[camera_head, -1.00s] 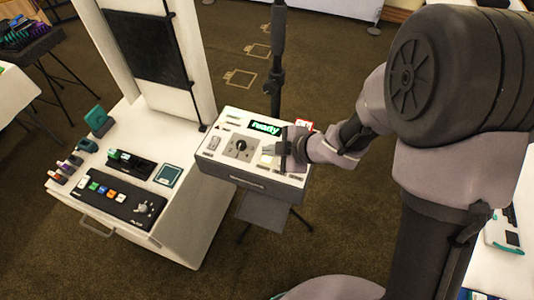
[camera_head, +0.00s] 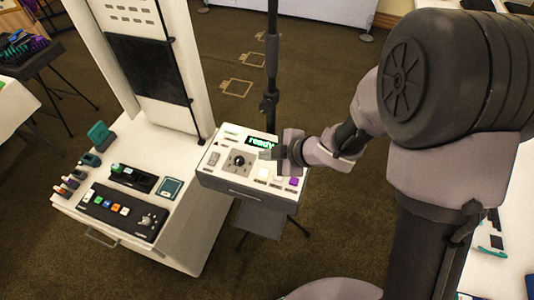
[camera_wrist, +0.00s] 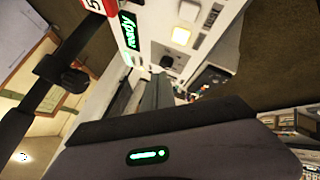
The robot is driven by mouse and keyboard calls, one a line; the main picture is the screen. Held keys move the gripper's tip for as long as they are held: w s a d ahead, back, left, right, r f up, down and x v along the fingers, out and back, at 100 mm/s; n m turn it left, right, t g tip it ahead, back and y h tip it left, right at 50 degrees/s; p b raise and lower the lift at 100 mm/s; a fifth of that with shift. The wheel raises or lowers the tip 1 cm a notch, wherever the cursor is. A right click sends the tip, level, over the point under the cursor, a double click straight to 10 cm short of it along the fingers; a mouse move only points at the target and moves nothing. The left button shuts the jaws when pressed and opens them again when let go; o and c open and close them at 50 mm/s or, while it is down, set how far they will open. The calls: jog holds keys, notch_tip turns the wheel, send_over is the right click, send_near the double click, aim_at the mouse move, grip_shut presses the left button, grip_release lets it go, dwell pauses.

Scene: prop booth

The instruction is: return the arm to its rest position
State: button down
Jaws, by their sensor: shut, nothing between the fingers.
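My gripper (camera_head: 279,152) is at the end of my arm, which reaches in from the right in the head view. It appears above the back right part of a white control box (camera_head: 211,178). In the wrist view the narrow fingers (camera_wrist: 158,84) are together and hold nothing. The box has a green "ready" display (camera_head: 259,141), a dark knob (camera_head: 238,160), a lit pale button (camera_head: 263,174) and a purple button (camera_head: 294,182). The lit button also shows in the wrist view (camera_wrist: 181,36). I cannot tell the exact gap between fingers and panel.
A dark pole (camera_head: 270,75) stands behind the box, close to my gripper. A white table (camera_head: 190,190) to the left holds a button console (camera_head: 122,212) and a tall panel (camera_head: 150,65). A red sign (camera_wrist: 93,5) shows in the wrist view. Open carpet lies behind the box.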

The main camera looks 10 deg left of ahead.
jog(key=w+d+r+m+t+h+b, duration=0.2)
jog(key=d+r+m+t+h+b, duration=0.15)
jog(key=d+m, duration=0.45)
jog(key=w+d+r+m+t+h+b, duration=0.2)
jog(key=d+r+m+h+b, duration=0.25)
jog(key=d, duration=0.65)
jog(key=s+d+m+b, duration=0.3)
jog(key=s+d+m, duration=0.3)
jog(key=s, duration=0.1)
jog(key=s+a+f+m+g+y+b, duration=0.1)
jog(key=s+a+m+g+b, duration=0.2)
jog(key=s+m, duration=0.5)
jog(key=s, duration=0.6)
jog(key=shift+s+a+f+y, duration=0.15)
jog(key=shift+s+f+y, duration=0.05)
jog(key=shift+f+y, duration=0.1)
